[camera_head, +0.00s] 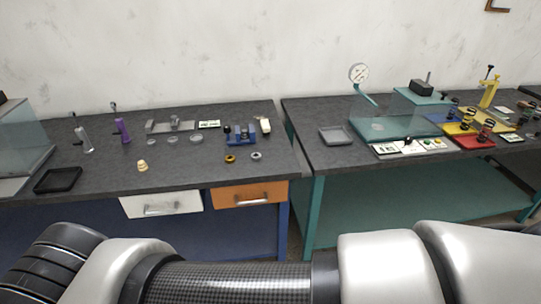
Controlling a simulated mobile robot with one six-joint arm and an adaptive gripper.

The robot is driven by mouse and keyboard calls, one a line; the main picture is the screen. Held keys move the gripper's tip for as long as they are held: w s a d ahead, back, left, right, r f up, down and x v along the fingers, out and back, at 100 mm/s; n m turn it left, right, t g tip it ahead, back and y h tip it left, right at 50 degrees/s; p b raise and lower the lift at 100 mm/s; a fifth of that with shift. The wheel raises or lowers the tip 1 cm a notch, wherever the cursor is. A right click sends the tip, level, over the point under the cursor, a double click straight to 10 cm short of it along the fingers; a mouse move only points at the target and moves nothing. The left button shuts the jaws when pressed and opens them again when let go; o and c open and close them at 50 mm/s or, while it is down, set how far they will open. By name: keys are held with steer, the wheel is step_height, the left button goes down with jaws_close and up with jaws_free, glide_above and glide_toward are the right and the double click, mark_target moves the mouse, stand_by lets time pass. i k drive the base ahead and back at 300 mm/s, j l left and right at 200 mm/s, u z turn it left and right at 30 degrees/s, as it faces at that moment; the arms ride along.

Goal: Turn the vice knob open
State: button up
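A small blue device (241,135) with dark parts stands near the right end of the left table. A grey metal fixture (170,127) with a raised block lies to its left, towards the back. Either could be the vice; they are too small here to tell. I cannot make out a knob clearly or whether it is turned. My gripper is not in view. Only my white and black arm links show, lying across the bottom of the picture, in front of the tables and apart from these devices.
The left table (205,165) also holds a black tray (58,180), a purple tool (122,131), small rings and a beige stepped piece (142,166). A gap separates it from the right table (310,155), which carries a gauge (358,73), a grey tray (336,136) and coloured fixtures.

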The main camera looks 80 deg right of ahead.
mark_target(227, 128)
steer(key=l+z, duration=0.1)
steer(key=z, duration=2.35)
steer(key=l, duration=0.1)
